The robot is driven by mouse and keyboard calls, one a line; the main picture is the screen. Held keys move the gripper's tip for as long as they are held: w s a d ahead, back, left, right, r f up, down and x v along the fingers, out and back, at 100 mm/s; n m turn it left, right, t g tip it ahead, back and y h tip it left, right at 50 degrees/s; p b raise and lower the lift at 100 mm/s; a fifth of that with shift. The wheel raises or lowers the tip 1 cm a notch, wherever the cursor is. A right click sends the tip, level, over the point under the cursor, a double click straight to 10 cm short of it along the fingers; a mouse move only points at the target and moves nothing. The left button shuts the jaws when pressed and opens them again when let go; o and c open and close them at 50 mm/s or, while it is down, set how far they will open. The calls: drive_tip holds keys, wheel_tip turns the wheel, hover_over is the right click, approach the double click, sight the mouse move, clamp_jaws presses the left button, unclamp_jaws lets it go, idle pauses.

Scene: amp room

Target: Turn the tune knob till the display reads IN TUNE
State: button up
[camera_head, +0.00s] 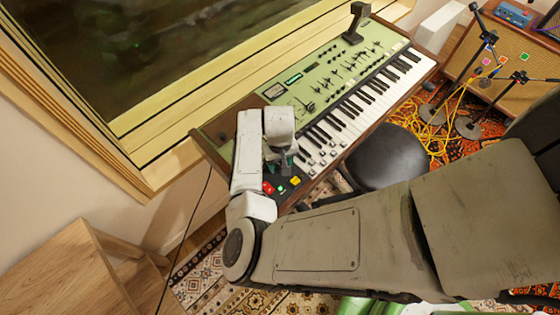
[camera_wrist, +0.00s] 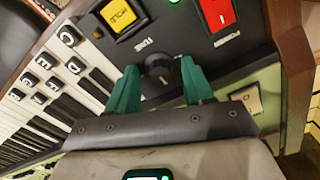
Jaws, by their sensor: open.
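The tune knob (camera_wrist: 160,77) is a round dark knob beside the word TUNE on the black panel of a green keyboard synth (camera_head: 228,124). My gripper (camera_wrist: 160,69) has its two green fingers apart, one on each side of the knob. A gap seems to show on both sides, but I cannot tell how deep the fingers reach. In the head view my gripper hides the knob. A small lit green display (camera_head: 293,79) is on the synth's upper panel; its text is too small to read.
A yellow HOLD button (camera_wrist: 123,15) and a red POWER switch (camera_wrist: 217,11) sit close to the knob on the panel. White and black keys (camera_head: 352,112) run along the synth's front. A dark stool (camera_head: 386,160) stands before it.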

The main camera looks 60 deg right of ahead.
drive_tip(key=shift+c, duration=0.2)
clamp_jaws()
drive_tip(key=shift+r, duration=0.1)
drive_tip(key=n+p, duration=0.1)
drive_tip(key=n, duration=0.1)
drive_tip(key=shift+n, duration=2)
drive_tip(key=shift+o, duration=0.2)
unclamp_jaws()
